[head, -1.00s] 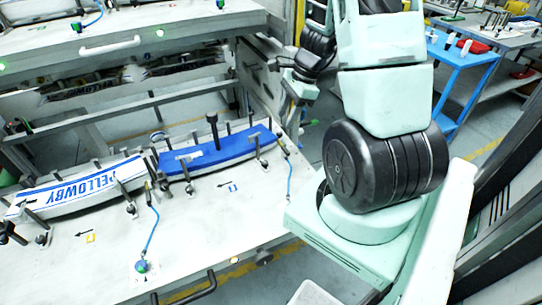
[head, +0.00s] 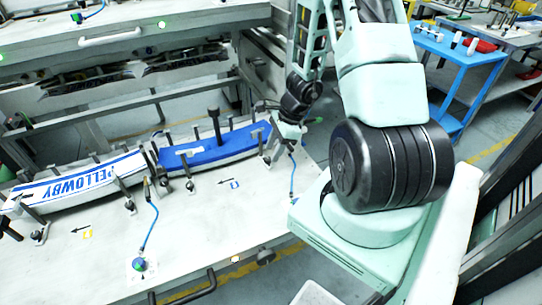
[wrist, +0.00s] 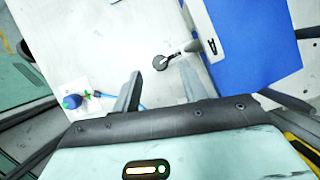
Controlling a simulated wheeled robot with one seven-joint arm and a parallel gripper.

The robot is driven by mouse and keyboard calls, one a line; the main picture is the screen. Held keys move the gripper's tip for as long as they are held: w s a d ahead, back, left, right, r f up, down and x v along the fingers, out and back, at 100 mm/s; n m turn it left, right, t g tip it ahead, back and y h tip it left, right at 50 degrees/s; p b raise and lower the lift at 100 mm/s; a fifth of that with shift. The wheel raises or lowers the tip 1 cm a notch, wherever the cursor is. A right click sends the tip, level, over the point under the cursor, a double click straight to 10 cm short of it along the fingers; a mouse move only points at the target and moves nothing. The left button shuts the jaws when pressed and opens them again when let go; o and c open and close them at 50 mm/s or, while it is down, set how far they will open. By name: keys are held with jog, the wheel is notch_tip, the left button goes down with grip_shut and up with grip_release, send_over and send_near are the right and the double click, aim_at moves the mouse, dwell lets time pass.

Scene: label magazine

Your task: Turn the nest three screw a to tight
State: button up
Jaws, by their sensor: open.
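My gripper (head: 273,149) is open, low over the table at the right end of the blue curved panel (head: 215,150). In the wrist view its two fingers (wrist: 158,90) are apart with nothing between them. Just beyond the fingertips a small screw clamp (wrist: 160,62) stands on the white table, with a round dark foot and a pale rod reaching toward the blue panel (wrist: 250,40). I cannot read which nest or screw letter it is. In the head view my gripper hides part of this clamp area. More upright screws (head: 189,185) line the panel's front edge.
The white panel lettered PELLOWBY (head: 85,180) lies left of the blue one. A blue knob (wrist: 72,102) with a cable sits left of my fingers. A shelf (head: 130,45) overhangs the back of the table. The table front (head: 200,225) is mostly clear.

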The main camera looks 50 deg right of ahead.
aim_at(268, 160)
jog(key=shift+x, duration=1.3)
grip_shut()
jog(key=m+b, duration=0.1)
jog(key=b, duration=0.2)
jog(key=shift+f+t, duration=0.15)
jog(key=shift+t, duration=0.15)
jog(key=shift+r+m, duration=0.2)
jog(key=shift+m, duration=0.1)
grip_release()
jog(key=shift+r, duration=0.1)
